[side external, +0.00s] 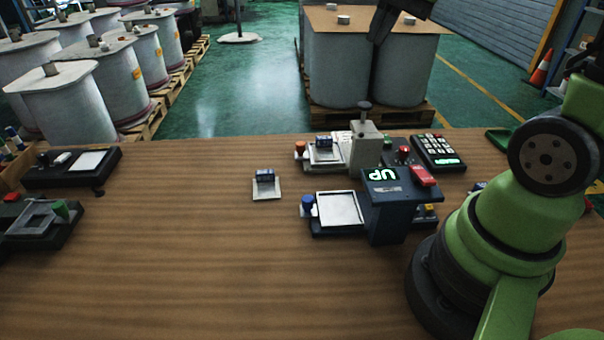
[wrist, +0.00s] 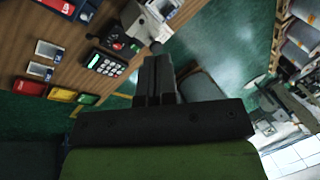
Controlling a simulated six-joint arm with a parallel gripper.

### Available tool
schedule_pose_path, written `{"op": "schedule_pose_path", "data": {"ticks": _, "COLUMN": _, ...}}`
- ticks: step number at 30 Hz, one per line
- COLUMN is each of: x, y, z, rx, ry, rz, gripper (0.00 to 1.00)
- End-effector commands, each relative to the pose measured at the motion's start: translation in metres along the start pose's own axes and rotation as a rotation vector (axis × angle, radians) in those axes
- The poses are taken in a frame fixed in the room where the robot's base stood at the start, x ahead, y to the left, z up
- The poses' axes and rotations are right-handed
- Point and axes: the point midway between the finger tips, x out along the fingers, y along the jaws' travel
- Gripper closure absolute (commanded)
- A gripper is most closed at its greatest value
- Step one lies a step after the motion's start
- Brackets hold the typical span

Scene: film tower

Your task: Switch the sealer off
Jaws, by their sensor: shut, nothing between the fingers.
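A dark blue machine (side external: 388,215) with a lit green "UP" display (side external: 381,174) and a red switch (side external: 423,176) stands on the bench, a pale square tray at its left. Behind it is a beige press-like machine (side external: 366,148) with a dark knob on top (side external: 365,106). I cannot tell for sure which one is the sealer. My gripper (side external: 379,36) is high above and apart from both, shut and empty. In the wrist view the shut fingers (wrist: 155,72) point toward the beige machine (wrist: 147,22); the red switch (wrist: 60,5) shows at the top left.
A keypad box (side external: 438,152) and a small red knob (side external: 403,153) sit right of the beige machine. A blue item on a pale plate (side external: 266,190) lies mid-bench. More devices stand at the left (side external: 38,222). The front of the wooden bench is clear.

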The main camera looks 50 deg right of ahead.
Motion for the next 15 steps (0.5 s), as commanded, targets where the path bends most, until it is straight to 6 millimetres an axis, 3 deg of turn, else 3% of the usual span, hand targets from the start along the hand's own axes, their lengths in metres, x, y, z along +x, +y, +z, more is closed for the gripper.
{"op": "schedule_pose_path", "data": {"ticks": 1, "x": -0.013, "y": 0.004, "z": 0.022, "rx": -0.126, "ry": 0.002, "rz": -0.052, "gripper": 1.00}}
{"op": "schedule_pose_path", "data": {"ticks": 6, "x": -0.037, "y": 0.027, "z": 0.077, "rx": -0.520, "ry": 0.016, "rz": -0.200, "gripper": 1.00}}
{"op": "schedule_pose_path", "data": {"ticks": 13, "x": -0.045, "y": 0.057, "z": 0.115, "rx": -0.846, "ry": 0.047, "rz": -0.331, "gripper": 1.00}}
{"op": "schedule_pose_path", "data": {"ticks": 15, "x": -0.046, "y": 0.061, "z": 0.118, "rx": -0.887, "ry": 0.052, "rz": -0.347, "gripper": 0.86}}
